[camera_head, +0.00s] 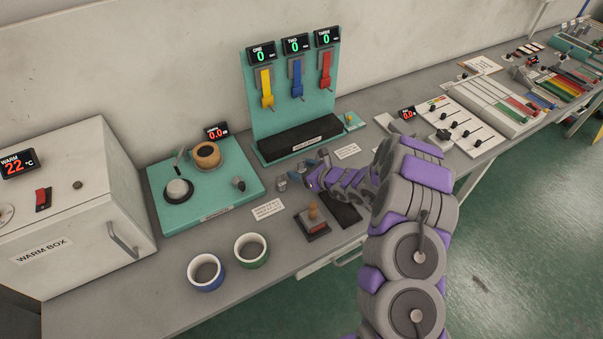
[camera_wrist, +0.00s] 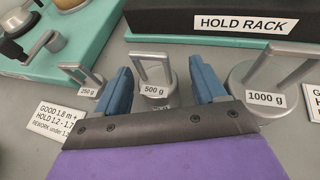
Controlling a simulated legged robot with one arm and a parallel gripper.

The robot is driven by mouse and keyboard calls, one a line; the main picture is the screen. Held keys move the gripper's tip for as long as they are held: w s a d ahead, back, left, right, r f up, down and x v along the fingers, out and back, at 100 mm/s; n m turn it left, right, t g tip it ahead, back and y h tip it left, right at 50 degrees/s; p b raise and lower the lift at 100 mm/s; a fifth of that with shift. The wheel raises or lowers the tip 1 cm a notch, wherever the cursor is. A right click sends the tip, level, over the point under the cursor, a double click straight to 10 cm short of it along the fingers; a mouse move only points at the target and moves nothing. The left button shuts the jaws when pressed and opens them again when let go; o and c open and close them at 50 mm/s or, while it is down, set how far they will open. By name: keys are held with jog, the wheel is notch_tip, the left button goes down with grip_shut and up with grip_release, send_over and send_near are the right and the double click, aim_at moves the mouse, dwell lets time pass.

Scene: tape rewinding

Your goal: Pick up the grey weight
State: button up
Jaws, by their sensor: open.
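Three grey weights with looped handles stand in a row in the wrist view: the 250 g weight (camera_wrist: 89,92) at left, the 500 g weight (camera_wrist: 154,90) in the middle and the larger 1000 g weight (camera_wrist: 240,78) at right. My gripper (camera_wrist: 162,80) is open, with one blue finger on each side of the 500 g weight. I cannot tell whether either finger touches it. The gripper's front edge hides part of its near base. In the head view, my gripper (camera_head: 298,178) is low over the bench, in front of the teal rack (camera_head: 252,90), and my arm covers most of the weights.
The black hold rack ledge (camera_wrist: 160,22) stands close behind the weights. A teal station (camera_head: 235,200) is at left, with a label card (camera_head: 268,209) nearby.

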aim_at(301, 168)
jog(key=shift+a, duration=0.1)
grip_shut()
dwell(0.4)
jog(key=shift+r, duration=0.1)
jog(key=shift+w+r, duration=0.1)
jog(key=shift+r, duration=0.55)
notch_tip(301, 168, up, 2)
jog(key=shift+r+p, duration=0.1)
jog(key=shift+p, duration=0.35)
jog(key=s+d, duration=0.3)
jog(key=s+d+r+p, duration=0.1)
jog(key=s+d, duration=0.6)
jog(key=shift+s+d+r+p, duration=0.15)
jog(key=shift+s+d+p, duration=0.15)
jog(key=shift+d, duration=0.1)
jog(key=shift+s+d, duration=0.3)
jog(key=shift+s, duration=0.1)
